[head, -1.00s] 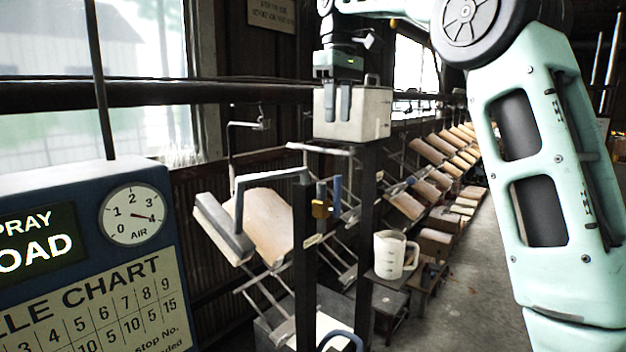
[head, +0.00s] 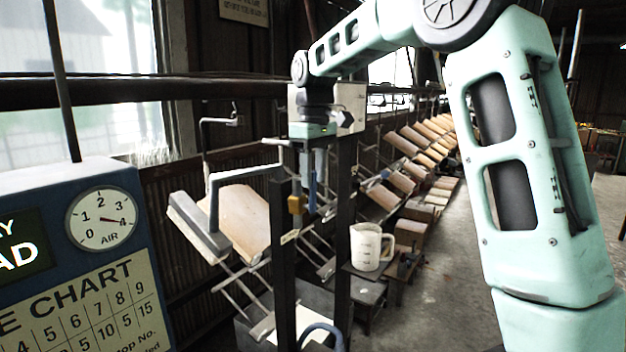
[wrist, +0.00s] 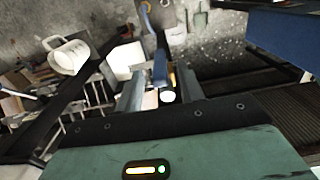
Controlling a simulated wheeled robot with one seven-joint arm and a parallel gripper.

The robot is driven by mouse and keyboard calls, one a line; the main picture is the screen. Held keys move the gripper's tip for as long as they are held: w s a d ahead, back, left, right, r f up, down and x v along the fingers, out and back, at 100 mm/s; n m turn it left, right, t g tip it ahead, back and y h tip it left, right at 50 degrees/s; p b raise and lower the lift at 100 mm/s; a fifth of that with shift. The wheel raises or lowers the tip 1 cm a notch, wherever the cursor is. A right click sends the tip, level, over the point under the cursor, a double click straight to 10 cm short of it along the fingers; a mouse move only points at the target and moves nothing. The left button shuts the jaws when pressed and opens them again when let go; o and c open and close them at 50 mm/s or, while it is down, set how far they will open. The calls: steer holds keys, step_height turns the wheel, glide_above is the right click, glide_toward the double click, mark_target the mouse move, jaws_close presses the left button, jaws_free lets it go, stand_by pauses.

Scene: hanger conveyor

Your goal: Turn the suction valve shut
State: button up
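The suction valve has a brass body (head: 296,205) on the dark post, with an upright blue lever (head: 312,188) beside it. In the wrist view the blue lever (wrist: 160,66) shows between my two fingers, with a gap on each side. My gripper (head: 307,172) points down at the top of the valve in the head view. It is open, and its fingertips (wrist: 160,88) are apart with nothing held. How deep the lever sits between the fingers is hard to tell. My fingers partly hide the valve's top in the head view.
A grey bent tube arm (head: 245,172) and a slanted board (head: 240,220) stand left of the valve. A grey box (head: 350,97) tops the post behind my gripper. A white jug (head: 368,247) stands on a small shelf at right. A blue chart panel (head: 100,250) is at left.

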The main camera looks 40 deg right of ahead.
mark_target(310, 192)
steer(key=shift+f, duration=1.2)
jaws_close()
